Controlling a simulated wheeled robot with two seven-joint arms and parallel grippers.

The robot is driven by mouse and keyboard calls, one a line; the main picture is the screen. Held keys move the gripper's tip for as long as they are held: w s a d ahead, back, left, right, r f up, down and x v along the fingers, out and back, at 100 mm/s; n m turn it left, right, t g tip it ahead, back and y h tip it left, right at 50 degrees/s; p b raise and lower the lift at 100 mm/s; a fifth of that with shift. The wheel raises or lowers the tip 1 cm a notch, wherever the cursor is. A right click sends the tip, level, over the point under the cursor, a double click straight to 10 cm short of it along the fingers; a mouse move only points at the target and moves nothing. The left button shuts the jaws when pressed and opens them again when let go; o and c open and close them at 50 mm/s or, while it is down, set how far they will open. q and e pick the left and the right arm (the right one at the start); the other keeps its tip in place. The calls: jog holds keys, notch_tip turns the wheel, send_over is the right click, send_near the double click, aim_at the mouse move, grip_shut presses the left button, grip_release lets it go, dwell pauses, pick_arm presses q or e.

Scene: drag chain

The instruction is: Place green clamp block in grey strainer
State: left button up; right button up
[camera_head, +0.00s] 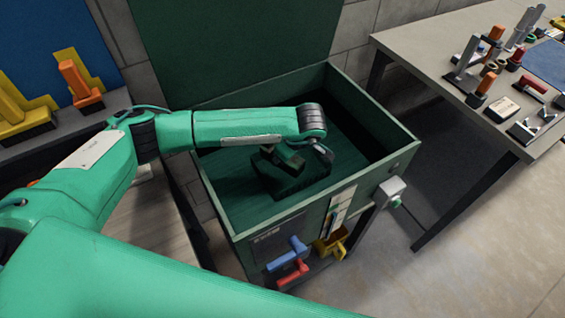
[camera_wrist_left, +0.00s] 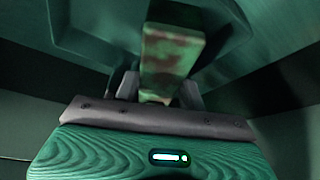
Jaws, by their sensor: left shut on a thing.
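My left gripper (camera_head: 284,158) is down inside an open green box (camera_head: 230,215), above its floor. In the left wrist view, my left gripper (camera_wrist_left: 160,90) is shut on the green clamp block (camera_wrist_left: 172,55), a long piece with reddish-brown blotches. The block sticks out beyond the fingers, and its far end is near a green surface. In the head view the block is small and dark beside the fingers. I cannot pick out a grey strainer in either view. My right gripper is not in view.
The box has raised walls and a tall open lid (camera_head: 240,45) behind. A grey table (camera_head: 440,50) with several tools stands right. Yellow holders (camera_head: 22,112) stand left.

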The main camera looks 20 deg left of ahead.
pick_arm(q)
notch_tip(320, 180, down, 4)
jog(key=shift+f, duration=0.75)
jog(key=o, duration=1)
jog(key=shift+o, duration=0.9)
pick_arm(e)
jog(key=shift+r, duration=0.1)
